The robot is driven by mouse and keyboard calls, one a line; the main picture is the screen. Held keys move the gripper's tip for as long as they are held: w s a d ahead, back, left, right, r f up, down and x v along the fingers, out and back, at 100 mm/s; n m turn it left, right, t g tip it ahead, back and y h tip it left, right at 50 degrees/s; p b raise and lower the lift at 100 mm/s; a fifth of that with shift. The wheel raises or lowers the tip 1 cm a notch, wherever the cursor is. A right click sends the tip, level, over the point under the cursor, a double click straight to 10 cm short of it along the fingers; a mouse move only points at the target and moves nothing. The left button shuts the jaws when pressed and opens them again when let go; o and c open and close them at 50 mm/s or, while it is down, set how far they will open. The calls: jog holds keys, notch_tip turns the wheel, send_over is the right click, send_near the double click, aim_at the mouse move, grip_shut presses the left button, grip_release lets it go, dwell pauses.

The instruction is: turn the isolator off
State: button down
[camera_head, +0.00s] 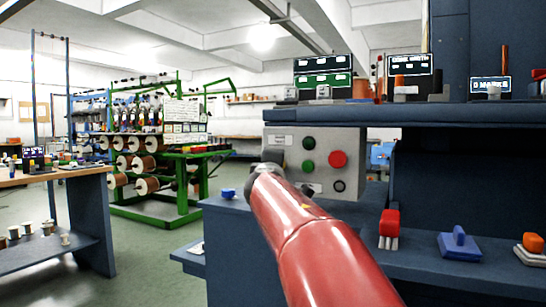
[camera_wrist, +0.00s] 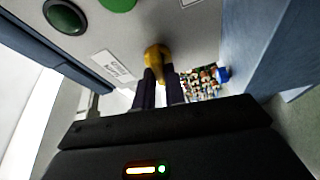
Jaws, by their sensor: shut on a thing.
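The grey control box (camera_head: 289,146) stands on the bench and carries buttons on its front. The isolator's yellow handle (camera_wrist: 156,54) sticks out from the box face in the wrist view. My gripper (camera_wrist: 160,75) has its two dark fingers shut on this handle. A small label with print too small to read lies beside it on the panel. In the head view my red arm reaches to the lower left of the box and hides the handle. I cannot tell which position the handle is turned to.
A shelf (camera_head: 440,112) overhangs the bench at right. A red-handled brush (camera_head: 389,226) and a blue tool (camera_head: 460,243) lie below it.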

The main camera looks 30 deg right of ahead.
jog(key=shift+n+p, duration=0.5)
jog(key=c, duration=1.5)
grip_release()
jog(key=shift+o, duration=0.2)
jog(key=shift+s, duration=0.1)
jog(key=b+v, duration=0.1)
jog(key=v, duration=0.6)
jog(key=shift+s+a+b, duration=0.2)
jog(key=shift+s+b, duration=0.1)
